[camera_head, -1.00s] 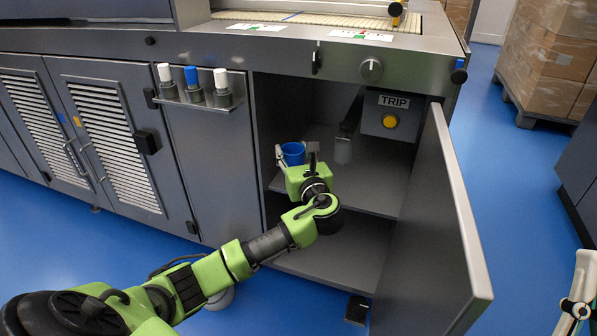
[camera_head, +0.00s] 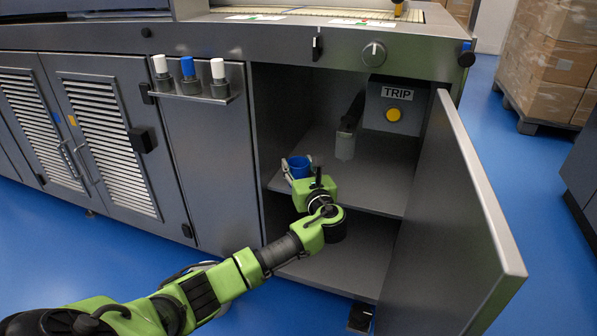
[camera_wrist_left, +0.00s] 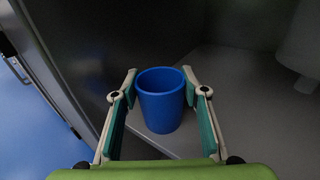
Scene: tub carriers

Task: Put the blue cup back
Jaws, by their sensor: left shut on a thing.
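The blue cup (camera_head: 299,168) is upright at the left front of the open cabinet, above or on its upper shelf (camera_head: 375,190). I cannot tell whether its base touches the shelf. My left gripper (camera_head: 298,160) is shut on the cup, with one finger on each side. In the left wrist view the cup (camera_wrist_left: 160,108) sits between the two green-padded fingers of the gripper (camera_wrist_left: 159,76), its open rim facing up and looking empty. My right gripper is not in view.
The cabinet door (camera_head: 450,215) stands open on the right. Inside, a grey cylinder (camera_head: 345,145) and a TRIP box with a yellow button (camera_head: 394,115) are at the back. A small rack (camera_head: 200,93) with white and blue caps is outside, left. The shelf's right part is clear.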

